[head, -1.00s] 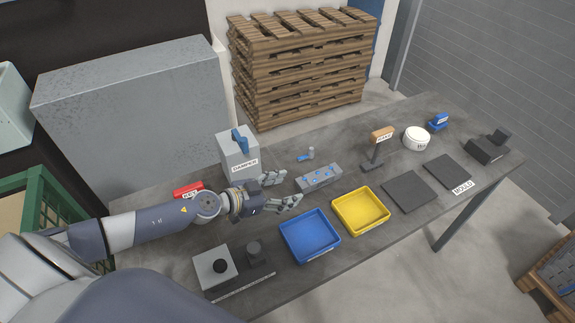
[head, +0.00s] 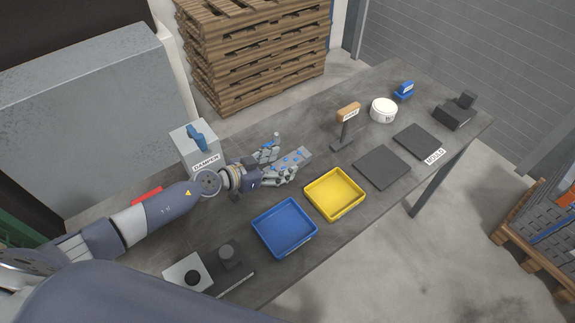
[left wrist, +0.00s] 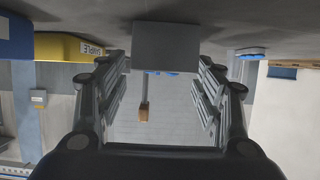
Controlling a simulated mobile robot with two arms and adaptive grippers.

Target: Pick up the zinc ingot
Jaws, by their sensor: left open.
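In the left wrist view the block (left wrist: 165,42) shows between the two open fingers, a little beyond the tips, and I see no contact. My right gripper is not in view.
A blue tray (head: 284,228) and a yellow tray (head: 334,194) stand in front of the gripper. A box labelled DAMPER (head: 197,147) stands behind it.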

